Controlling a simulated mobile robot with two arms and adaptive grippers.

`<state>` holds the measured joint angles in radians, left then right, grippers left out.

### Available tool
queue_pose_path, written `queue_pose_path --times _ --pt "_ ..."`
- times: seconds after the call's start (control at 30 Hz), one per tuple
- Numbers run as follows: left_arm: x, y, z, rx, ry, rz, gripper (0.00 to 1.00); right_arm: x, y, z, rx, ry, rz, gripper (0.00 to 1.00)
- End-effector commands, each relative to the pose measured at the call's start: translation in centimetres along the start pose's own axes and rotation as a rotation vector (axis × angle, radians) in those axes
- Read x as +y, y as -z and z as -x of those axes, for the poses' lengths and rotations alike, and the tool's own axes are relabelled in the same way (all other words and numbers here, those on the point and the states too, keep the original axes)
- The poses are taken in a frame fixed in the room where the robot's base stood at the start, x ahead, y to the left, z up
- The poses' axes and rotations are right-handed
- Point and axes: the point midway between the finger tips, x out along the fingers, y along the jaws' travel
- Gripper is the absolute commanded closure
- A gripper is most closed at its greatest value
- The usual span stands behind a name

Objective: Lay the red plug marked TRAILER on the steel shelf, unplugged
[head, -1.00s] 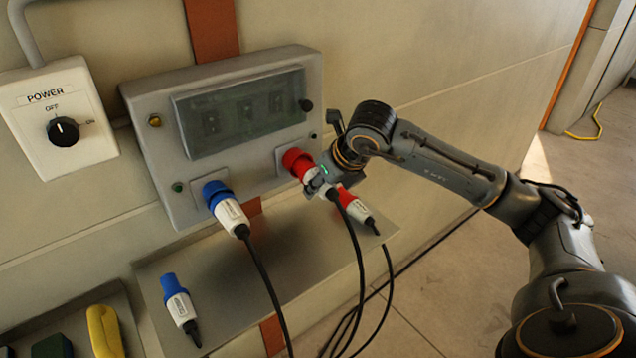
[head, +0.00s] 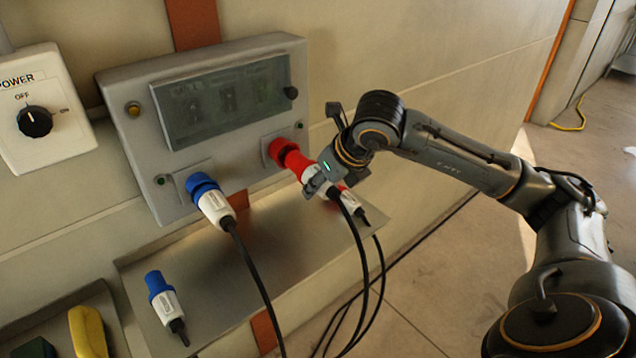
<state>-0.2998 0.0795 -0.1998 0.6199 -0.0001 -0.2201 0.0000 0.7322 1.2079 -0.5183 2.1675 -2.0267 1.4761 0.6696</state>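A red plug (head: 296,163) with a white body is at the red socket (head: 277,149) on the right of the grey panel. More red shows between its white body and the panel than before, so it looks drawn partly out. My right gripper (head: 322,184) is shut around its white body, hiding part of it and its label. A second red-and-white plug (head: 352,202) lies on the steel shelf (head: 262,235), partly behind my gripper. I cannot read either red plug's marking. My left gripper is not in view.
A blue plug (head: 208,197) sits in the panel's (head: 125,85) left socket. Another blue plug (head: 163,298) lies on the shelf's left end. The middle of the shelf is bare. Black cables hang over its front. A POWER switch box (head: 60,135) is at left, above a tray with a yellow item (head: 87,330).

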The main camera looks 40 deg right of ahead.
Motion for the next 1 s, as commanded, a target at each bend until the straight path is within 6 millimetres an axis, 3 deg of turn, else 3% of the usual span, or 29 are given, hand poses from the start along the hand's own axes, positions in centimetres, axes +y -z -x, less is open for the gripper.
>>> queue_pose_path --times 0.43,0.8,1.0 --pt "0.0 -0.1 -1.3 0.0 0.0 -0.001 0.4 0.0 1.5 0.9 -0.002 0.002 0.001 0.98" --pt "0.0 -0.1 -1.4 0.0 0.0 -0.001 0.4 0.0 1.6 1.1 -0.001 0.001 0.001 0.98" --pt "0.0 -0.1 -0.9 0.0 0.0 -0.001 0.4 0.4 1.5 -0.3 0.02 -0.03 0.049 0.98"
